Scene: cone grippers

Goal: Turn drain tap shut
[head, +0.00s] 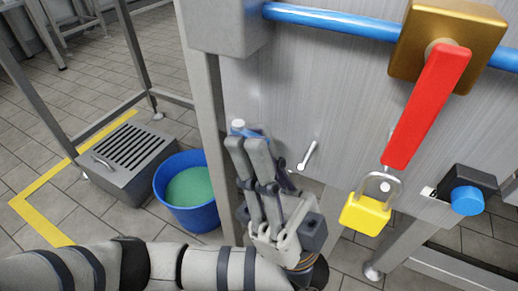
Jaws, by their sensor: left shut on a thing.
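My left gripper (252,143) reaches up in front of the grey metal panel (275,95), its fingers close together. It is shut on a small blue piece with a pale round end (238,124), which looks like part of the drain tap. The fingers hide most of this piece, so I cannot tell how far it is turned. The large valve with a red lever (428,105) and brass body (405,50) sits at the upper right, apart from my gripper. My right gripper is out of view.
A yellow padlock (366,214) hangs at the red lever's lower end. A blue knob (467,200) and a short metal lever (308,154) are on the right. A blue bucket of green liquid (203,189) and a grey grated box (115,160) stand on the floor at left.

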